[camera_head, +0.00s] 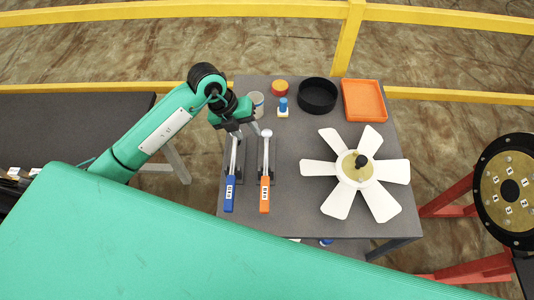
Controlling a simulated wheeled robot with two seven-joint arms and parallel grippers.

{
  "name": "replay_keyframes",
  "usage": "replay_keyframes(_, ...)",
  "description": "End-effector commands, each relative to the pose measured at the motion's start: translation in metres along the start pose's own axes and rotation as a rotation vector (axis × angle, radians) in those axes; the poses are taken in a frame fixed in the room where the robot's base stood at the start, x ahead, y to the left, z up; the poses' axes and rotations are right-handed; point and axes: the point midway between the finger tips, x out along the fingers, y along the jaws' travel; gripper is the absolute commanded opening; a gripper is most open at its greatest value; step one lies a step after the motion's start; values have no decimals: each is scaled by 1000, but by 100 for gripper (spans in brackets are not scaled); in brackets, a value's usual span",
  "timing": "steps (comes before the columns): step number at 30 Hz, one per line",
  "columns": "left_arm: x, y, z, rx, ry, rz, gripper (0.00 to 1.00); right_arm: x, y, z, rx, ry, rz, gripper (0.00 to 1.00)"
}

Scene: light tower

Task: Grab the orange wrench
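The orange wrench (265,185) lies on the grey table, its orange handle toward me and its silver shaft and round head pointing away. A blue-handled wrench (230,190) lies parallel to it on the left. My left gripper (242,132) hangs over the far ends of the two wrenches, with its fingers spread apart and nothing seen between them. My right gripper is not in view.
The grey table (300,218) also holds a white fan (350,180), an orange tray (363,100), a black round bowl (318,95), a small blue-and-white piece (283,108) and a light cup (257,102). A yellow railing (350,40) runs behind. A black disc (507,190) stands at the right.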

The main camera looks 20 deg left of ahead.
Motion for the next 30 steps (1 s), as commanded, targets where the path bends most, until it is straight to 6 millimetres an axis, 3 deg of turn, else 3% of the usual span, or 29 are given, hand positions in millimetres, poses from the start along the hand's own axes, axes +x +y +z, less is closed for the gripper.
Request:
replay_keyframes(12, 72, -2, -2, 0, 5, -3, 40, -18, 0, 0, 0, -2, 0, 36)
replay_keyframes(20, 89, -5, -4, 0, 5, -4, 40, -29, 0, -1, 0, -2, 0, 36)
replay_keyframes(24, 110, -7, -8, 0, 8, -4, 40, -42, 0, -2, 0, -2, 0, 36)
replay_keyframes(30, 130, -6, -6, 2, 3, -4, 40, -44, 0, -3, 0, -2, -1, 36)
